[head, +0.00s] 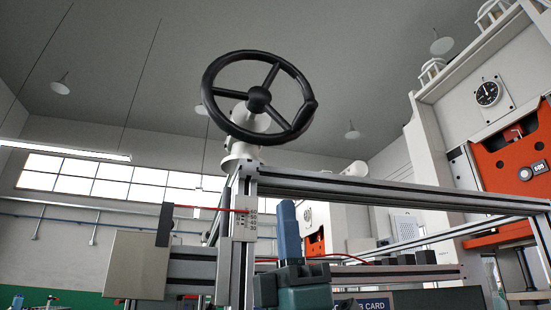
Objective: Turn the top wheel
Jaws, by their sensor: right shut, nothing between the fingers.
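The top wheel (258,97) is a black handwheel with a round rim, several spokes, a centre hub and a bulge on the rim's right side. It is tilted and sits on a white mount above the metal frame. My right gripper (287,207) appears at the lower centre, with blue fingers pointing up and closed together. It holds nothing. It is well below the wheel in the picture and does not touch it. My left gripper is not in view.
A metal profile frame (390,193) runs right from below the wheel. A scale (244,222) with a red pointer is on its upright. A grey box (139,265) is at the lower left. An orange machine panel (512,160) stands right. The space around the wheel's rim looks clear.

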